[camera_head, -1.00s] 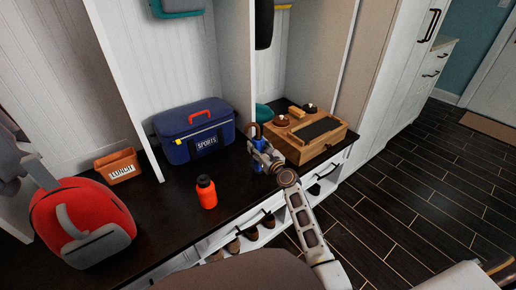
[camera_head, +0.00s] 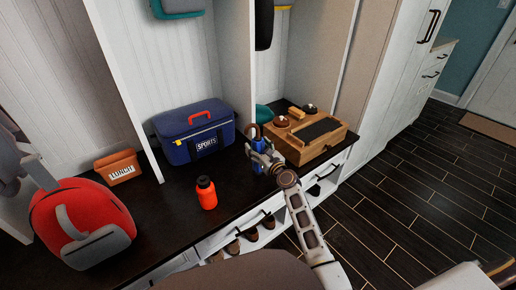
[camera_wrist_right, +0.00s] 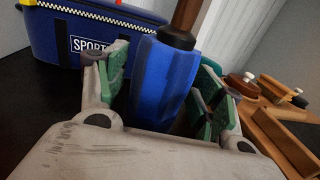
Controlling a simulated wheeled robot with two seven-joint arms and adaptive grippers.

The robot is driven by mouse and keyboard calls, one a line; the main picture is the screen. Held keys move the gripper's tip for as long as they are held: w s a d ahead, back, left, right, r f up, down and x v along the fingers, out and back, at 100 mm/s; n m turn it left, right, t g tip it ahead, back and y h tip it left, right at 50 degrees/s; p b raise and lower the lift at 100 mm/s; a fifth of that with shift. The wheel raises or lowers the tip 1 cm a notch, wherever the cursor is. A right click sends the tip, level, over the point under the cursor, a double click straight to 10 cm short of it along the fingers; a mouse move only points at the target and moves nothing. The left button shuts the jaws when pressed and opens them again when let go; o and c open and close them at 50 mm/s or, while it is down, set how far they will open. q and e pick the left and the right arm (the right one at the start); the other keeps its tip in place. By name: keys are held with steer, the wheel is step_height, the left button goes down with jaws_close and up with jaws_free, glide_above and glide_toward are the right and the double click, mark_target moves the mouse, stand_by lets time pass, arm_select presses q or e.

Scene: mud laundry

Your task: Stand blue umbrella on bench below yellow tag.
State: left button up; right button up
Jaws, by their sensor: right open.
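The blue umbrella (camera_head: 258,146) is folded, with a brown handle at its top. It appears upright on the dark bench (camera_head: 165,222), right of the blue sports bag (camera_head: 192,133). My right gripper (camera_head: 262,158) is around it with its jaws open. In the right wrist view the umbrella (camera_wrist_right: 165,82) is between the green-padded fingers of the gripper (camera_wrist_right: 165,95), with gaps beside it; its lower end is hidden. A thin yellow edge (camera_head: 284,7) shows at the top of the head view; I cannot tell if it is the tag. My left gripper is not in view.
A wooden organizer (camera_head: 318,140) stands close on the right of the umbrella. An orange bottle (camera_head: 207,193) stands to the left in front. A white divider (camera_head: 238,60) rises behind.

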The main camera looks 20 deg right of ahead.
steer(key=shift+r, duration=0.1)
steer(key=shift+p+v, duration=0.3)
steer(key=shift+v, duration=1.95)
steer(key=shift+p+v, duration=0.5)
steer(key=shift+v, duration=1)
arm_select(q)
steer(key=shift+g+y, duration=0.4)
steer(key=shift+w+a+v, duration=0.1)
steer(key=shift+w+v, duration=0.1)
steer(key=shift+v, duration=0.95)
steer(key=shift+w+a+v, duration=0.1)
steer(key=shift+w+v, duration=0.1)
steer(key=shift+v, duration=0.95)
arm_select(e)
glide_toward(261, 151)
steer(key=shift+w+r, duration=0.15)
steer(key=shift+w, duration=0.15)
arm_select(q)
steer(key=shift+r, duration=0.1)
